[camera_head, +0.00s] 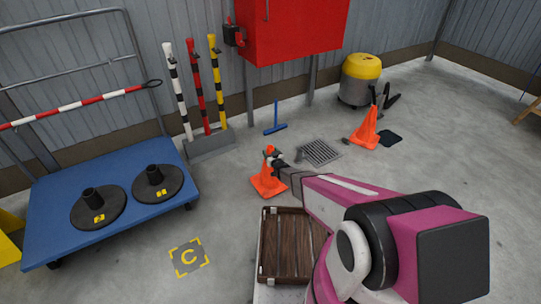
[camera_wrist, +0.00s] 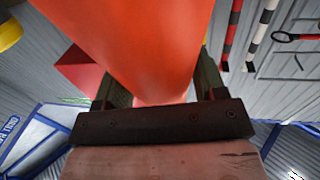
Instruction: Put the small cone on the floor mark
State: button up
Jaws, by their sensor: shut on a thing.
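My gripper (camera_head: 272,159) is shut on the upper part of an orange cone (camera_head: 267,184), which looks about upright. I cannot tell whether its base touches the floor. In the wrist view the orange cone (camera_wrist: 140,40) fills the upper middle, between the two dark jaws of my gripper (camera_wrist: 158,85).
A blue platform trolley (camera_head: 125,225) with two black post bases stands left. A brown wooden crate (camera_head: 292,245) is in front of the cone, partly behind my arm. A post rack (camera_head: 210,147), floor grate (camera_head: 320,152) and yellow-topped vacuum (camera_head: 360,80) stand behind. Floor between cone and mark looks clear.

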jog(key=shift+f, duration=0.65)
jog(key=o, duration=1.5)
jog(key=shift+o, duration=0.2)
jog(key=shift+s, duration=0.1)
